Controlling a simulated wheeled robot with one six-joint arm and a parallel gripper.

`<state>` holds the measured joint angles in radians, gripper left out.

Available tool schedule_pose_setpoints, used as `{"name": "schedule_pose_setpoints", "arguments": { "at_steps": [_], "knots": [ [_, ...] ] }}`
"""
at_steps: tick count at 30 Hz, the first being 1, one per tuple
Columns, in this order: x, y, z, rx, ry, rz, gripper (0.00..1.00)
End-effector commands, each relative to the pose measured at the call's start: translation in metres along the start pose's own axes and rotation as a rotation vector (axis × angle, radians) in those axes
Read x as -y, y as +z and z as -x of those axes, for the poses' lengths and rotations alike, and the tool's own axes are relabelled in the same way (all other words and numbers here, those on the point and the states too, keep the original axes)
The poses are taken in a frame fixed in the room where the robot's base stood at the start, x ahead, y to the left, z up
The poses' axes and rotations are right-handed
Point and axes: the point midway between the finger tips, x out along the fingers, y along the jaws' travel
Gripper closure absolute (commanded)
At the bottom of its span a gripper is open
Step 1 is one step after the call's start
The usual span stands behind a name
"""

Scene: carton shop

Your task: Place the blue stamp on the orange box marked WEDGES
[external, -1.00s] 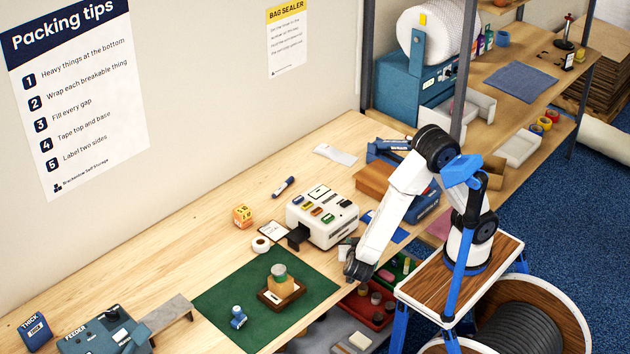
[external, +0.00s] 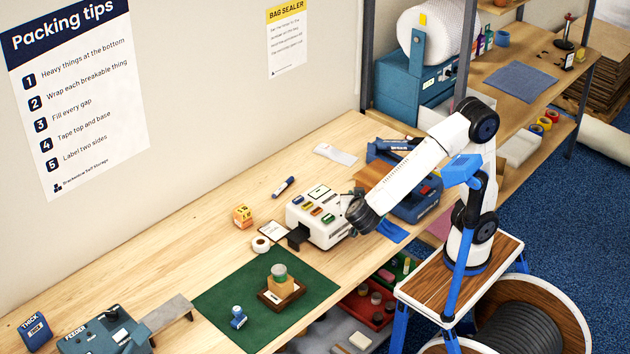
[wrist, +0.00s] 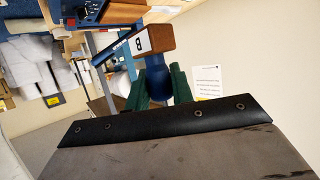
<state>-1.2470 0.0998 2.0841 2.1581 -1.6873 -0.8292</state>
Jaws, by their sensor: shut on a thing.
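My gripper (external: 357,214) is raised in front of the right side of the white machine. In the wrist view its green fingers (wrist: 158,88) are shut on the blue handle of the blue stamp (wrist: 155,75). The stamp's wooden head (wrist: 140,42) points away from the fingers and carries a white label with a letter that looks like B. I cannot make the stamp out clearly in the external view. A small orange box (external: 243,216) stands on the bench left of the white machine, apart from my gripper. Its marking is too small to read.
The white machine (external: 322,217) with coloured blocks on top stands between my gripper and the orange box. A tape roll (external: 261,244) and card (external: 274,231) lie nearby. A green mat (external: 222,290) holds a wooden block on a tray and a small blue object (external: 238,317).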

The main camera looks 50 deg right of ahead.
Motion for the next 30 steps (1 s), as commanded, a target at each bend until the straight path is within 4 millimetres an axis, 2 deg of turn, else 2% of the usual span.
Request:
{"name": "schedule_pose_setpoints", "arguments": {
  "at_steps": [1, 8, 14, 17, 24, 27, 30],
  "knots": [
    [0.0, -0.009, 0.004, 0.002, -0.001, -0.005, 1.0],
    [0.046, -0.006, -0.008, -0.001, -0.063, 0.026, 1.0],
    [0.104, -0.009, -0.023, -0.002, -0.15, 0.062, 1.0],
    [0.143, -0.012, -0.036, -0.001, -0.213, 0.088, 1.0],
    [0.26, -0.034, -0.084, -0.001, -0.426, 0.175, 1.0],
    [0.303, -0.046, -0.106, -0.003, -0.517, 0.213, 1.0],
    [0.335, -0.056, -0.125, -0.003, -0.592, 0.244, 1.0]
  ]
}}
